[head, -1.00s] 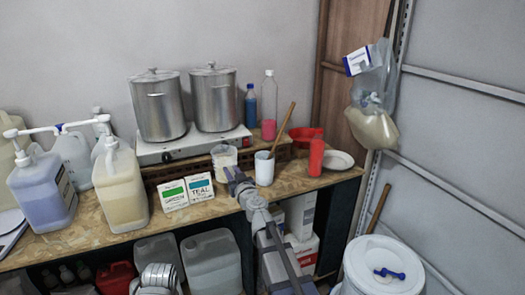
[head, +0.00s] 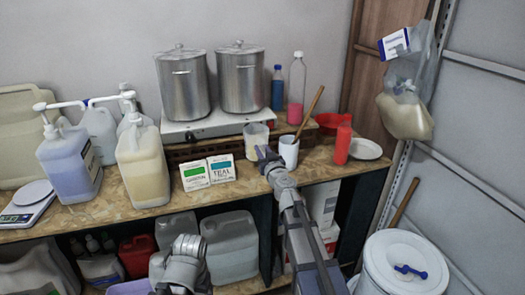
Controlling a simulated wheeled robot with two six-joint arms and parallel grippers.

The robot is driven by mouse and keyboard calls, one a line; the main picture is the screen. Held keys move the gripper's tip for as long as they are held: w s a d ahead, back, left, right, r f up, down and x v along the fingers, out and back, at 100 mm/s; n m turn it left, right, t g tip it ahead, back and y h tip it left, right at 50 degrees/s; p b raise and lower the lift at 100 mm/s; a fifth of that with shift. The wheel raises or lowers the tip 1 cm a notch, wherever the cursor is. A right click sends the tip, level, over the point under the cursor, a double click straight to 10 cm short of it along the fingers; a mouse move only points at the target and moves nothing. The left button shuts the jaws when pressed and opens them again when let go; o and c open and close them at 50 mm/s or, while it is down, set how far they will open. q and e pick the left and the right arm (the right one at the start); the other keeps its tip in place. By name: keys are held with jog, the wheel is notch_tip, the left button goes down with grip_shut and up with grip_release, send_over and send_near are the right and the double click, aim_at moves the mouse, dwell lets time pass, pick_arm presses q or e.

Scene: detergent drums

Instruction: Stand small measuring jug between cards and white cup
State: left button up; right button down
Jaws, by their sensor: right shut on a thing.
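The small measuring jug (head: 257,138) is a clear, pale jug, upright, at my right gripper (head: 263,153). The right gripper is shut on it, and its fingers partly cover the lower part. I cannot tell whether the jug's base touches the bench. The cards (head: 208,172), one with a green band and one with a teal band, stand to the left of the jug and nearer me. The white cup (head: 289,152), with a wooden stick leaning in it, stands just to the jug's right.
Two steel pots (head: 241,80) stand on a white hotplate (head: 215,125) behind. A red bottle (head: 342,145) and a white plate (head: 366,149) are to the right. Large jugs (head: 142,168) crowd the left. Bare bench (head: 235,193) lies in front of the cards.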

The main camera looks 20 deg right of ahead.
jog(key=shift+f+b, duration=3.95)
jog(key=shift+f, duration=0.25)
jog(key=shift+f, duration=0.15)
jog(key=shift+s+b, duration=0.1)
jog(key=shift+b, duration=0.2)
jog(key=c, duration=0.6)
grip_release()
jog(key=shift+f, duration=0.1)
